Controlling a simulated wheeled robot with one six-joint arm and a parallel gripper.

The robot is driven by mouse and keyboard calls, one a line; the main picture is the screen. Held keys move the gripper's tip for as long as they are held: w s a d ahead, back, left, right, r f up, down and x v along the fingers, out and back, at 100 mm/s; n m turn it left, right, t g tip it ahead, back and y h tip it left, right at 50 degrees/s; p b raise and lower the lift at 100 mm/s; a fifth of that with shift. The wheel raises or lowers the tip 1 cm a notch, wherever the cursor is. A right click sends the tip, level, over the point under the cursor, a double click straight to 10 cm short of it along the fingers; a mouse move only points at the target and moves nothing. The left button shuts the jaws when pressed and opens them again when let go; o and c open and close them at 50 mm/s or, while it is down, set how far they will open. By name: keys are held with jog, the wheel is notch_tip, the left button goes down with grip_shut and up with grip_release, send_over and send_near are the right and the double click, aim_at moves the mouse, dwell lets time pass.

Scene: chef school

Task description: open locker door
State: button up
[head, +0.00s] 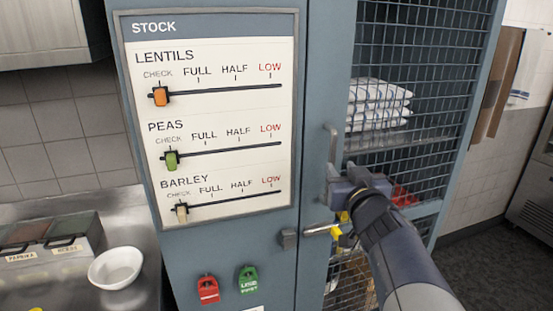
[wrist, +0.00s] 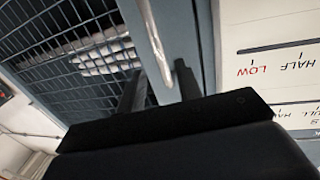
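The locker door (head: 420,50) is a blue-grey frame with wire mesh. It looks closed against the cabinet side, though a small gap would be hard to see. Its upright metal handle (head: 331,145) is on the door's left edge; the handle also shows in the wrist view (wrist: 153,40). My gripper (head: 338,188) is at the handle's lower part. In the wrist view its two fingers (wrist: 158,88) stand on either side of the bar, with gaps showing, so it looks open around it. A bolt (head: 322,230) with yellow parts lies below, near a grey catch (head: 289,238).
Left of the door is a STOCK panel (head: 215,110) with sliders. Red (head: 208,289) and green (head: 248,280) padlocks hang below it. A white bowl (head: 116,268) stands on the steel counter at left. Folded cloths (head: 378,100) lie behind the mesh. Floor is open at right.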

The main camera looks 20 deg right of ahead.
aim_at(333, 158)
jog(key=w+b, duration=0.1)
jog(key=w, duration=0.4)
jog(key=w+d+b, duration=0.1)
jog(key=w, duration=0.1)
jog(key=shift+w+d+b, duration=0.1)
jog(key=shift+w+b, duration=0.1)
jog(key=shift+b, duration=0.15)
jog(key=shift+c, duration=0.4)
grip_shut()
